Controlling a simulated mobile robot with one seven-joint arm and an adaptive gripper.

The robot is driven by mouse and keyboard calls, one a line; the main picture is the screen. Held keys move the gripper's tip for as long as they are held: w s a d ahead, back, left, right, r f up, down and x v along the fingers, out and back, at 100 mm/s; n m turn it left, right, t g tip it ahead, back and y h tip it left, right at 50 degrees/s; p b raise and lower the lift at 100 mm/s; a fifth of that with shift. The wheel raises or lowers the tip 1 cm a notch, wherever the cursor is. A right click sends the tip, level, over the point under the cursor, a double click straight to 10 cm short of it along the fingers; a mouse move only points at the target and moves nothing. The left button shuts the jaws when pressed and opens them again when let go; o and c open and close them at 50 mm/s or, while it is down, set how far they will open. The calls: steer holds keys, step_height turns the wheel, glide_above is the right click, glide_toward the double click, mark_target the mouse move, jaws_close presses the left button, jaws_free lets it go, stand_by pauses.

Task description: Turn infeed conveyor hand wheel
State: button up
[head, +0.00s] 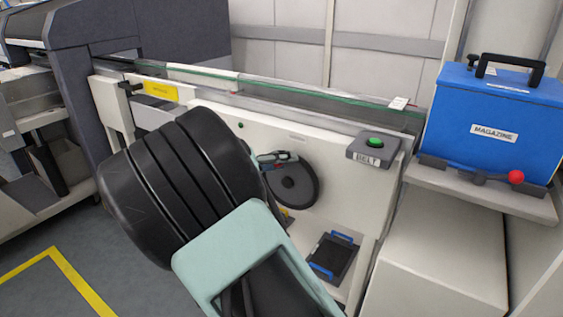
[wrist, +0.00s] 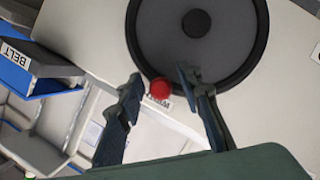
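The hand wheel is a dark grey disc with a black rim on the cream conveyor side panel. It shows in the head view (head: 293,186), partly hidden by my arm, and large at the top of the wrist view (wrist: 205,62). Its small red knob (wrist: 160,88) is at the lower rim in the wrist view. My gripper (wrist: 160,75) is open, with one finger on each side of the knob and a visible gap to each. In the head view my gripper (head: 277,160) overlaps the wheel's upper left; the knob is hard to make out there.
A grey BELT box (head: 372,151) with a green button is right of the wheel. A blue MAGAZINE box (head: 495,125) stands on a shelf farther right. A dark tray (head: 333,256) with blue ends lies below the wheel. The conveyor's glass-edged rail (head: 290,89) runs above.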

steer(key=v, duration=1.2)
steer(key=shift+r, duration=0.15)
